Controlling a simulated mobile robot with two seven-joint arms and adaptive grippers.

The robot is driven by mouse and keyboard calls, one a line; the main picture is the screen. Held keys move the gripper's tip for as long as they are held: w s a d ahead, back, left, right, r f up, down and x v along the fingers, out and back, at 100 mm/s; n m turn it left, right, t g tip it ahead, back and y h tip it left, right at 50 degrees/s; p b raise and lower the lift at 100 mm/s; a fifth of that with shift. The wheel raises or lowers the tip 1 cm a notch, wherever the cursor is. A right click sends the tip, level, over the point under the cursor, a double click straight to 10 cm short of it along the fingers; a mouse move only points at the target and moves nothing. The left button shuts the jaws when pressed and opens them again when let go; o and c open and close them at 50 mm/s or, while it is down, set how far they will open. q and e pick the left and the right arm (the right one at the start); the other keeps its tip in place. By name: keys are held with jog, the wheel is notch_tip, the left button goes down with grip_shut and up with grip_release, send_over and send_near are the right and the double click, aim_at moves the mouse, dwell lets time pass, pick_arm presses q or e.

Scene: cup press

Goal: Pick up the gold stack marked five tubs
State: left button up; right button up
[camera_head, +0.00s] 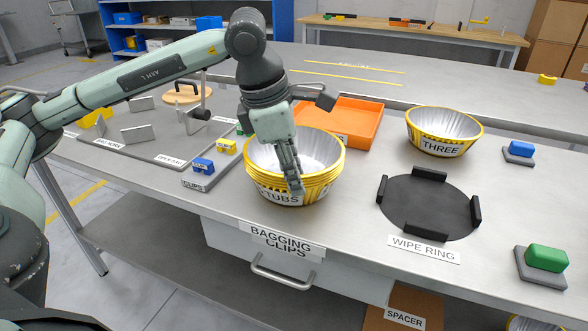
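The gold stack of tubs (322,183) stands on the grey bench, several silver-lined bowls with yellow rims nested together. Its white front label is partly covered by my gripper; "TUBS" is readable. My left gripper (292,180) points down at the front of the stack, its fingers overlapping the rim and front wall. The fingers look close together, but whether they pinch the rim is not clear. The stack appears to rest upright on the bench. My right gripper is not in view.
A tub marked "THREE" (442,133) stands to the right, behind the black wipe ring (428,205). An orange tray (352,115) lies just behind the stack. Blue and yellow clips sit to its left. Green (546,258) and blue (521,148) blocks sit at the right.

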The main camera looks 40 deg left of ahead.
pick_arm(q)
grip_shut()
jog(key=shift+r, duration=0.1)
